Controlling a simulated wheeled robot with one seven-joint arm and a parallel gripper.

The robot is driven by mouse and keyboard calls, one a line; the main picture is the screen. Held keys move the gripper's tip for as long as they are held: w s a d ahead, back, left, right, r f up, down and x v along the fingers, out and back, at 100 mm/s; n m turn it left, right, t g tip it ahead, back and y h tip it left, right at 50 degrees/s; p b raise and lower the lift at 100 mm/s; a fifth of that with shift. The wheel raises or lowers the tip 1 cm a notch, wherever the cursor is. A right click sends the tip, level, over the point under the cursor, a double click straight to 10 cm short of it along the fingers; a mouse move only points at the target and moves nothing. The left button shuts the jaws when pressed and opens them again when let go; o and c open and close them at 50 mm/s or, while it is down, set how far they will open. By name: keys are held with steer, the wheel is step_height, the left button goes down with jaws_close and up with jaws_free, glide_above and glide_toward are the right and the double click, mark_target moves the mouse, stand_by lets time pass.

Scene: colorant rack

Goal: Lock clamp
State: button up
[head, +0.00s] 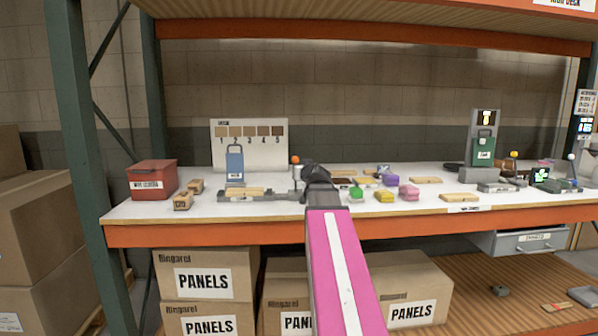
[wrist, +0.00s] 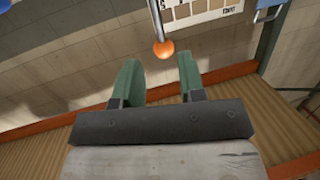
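A grey clamp (head: 262,195) lies on the white worktop with light wooden pieces at its left part. Its lever stands up and ends in an orange ball knob (head: 296,160). The knob (wrist: 165,49) and its metal rod also show in the wrist view. My gripper (head: 312,168) is just right of the knob in the head view, where its fingers are hard to make out. In the wrist view my gripper (wrist: 159,60) has its two green fingers apart, with nothing held. The knob appears in line with the gap, near the fingertips; contact cannot be told.
A blue container (head: 235,163) stands behind the clamp, before a sample board (head: 270,135). A red box (head: 153,180) and small wooden blocks (head: 183,200) are to the left. Green, yellow and pink items (head: 384,196) lie to the right. An orange beam (head: 200,233) edges the worktop.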

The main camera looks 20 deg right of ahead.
steer(key=shift+r, duration=0.1)
steer(key=w+g, duration=0.1)
steer(key=w, duration=0.2)
steer(key=w+f+g, duration=0.1)
steer(key=w, duration=0.2)
steer(key=w+g, duration=0.1)
steer(key=w, duration=0.1)
steer(key=shift+w+d+f, duration=0.2)
steer(key=shift+w+d, duration=0.15)
steer(key=shift+w, duration=0.05)
stand_by(0.5)
jaws_close()
